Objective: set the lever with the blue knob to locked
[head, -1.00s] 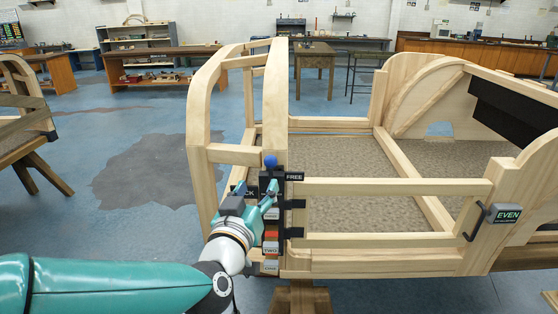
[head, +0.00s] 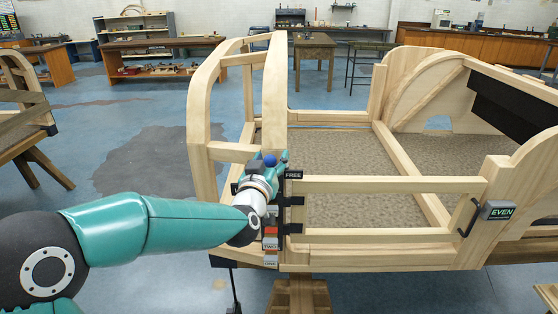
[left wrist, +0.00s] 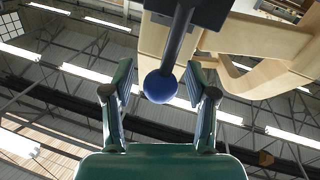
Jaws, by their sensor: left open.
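The blue knob (head: 270,160) sits on top of its lever at the front post of the wooden bodyframe (head: 390,186). In the left wrist view the knob (left wrist: 160,87) hangs on a dark rod (left wrist: 179,40) from a black block. My left gripper (head: 268,170) is at the lever in the head view. In the left wrist view its two fingers (left wrist: 160,92) stand apart, one on each side of the knob, with gaps visible. A FREE label (head: 293,175) is right of the lever. The opposite label is hidden behind my gripper. My right gripper is not in view.
Red and white labelled blocks (head: 270,245) are stacked below the lever on the post. A grey EVEN sign (head: 498,211) and a dark handle (head: 468,219) are at the right. Open floor (head: 140,165) lies left of the frame.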

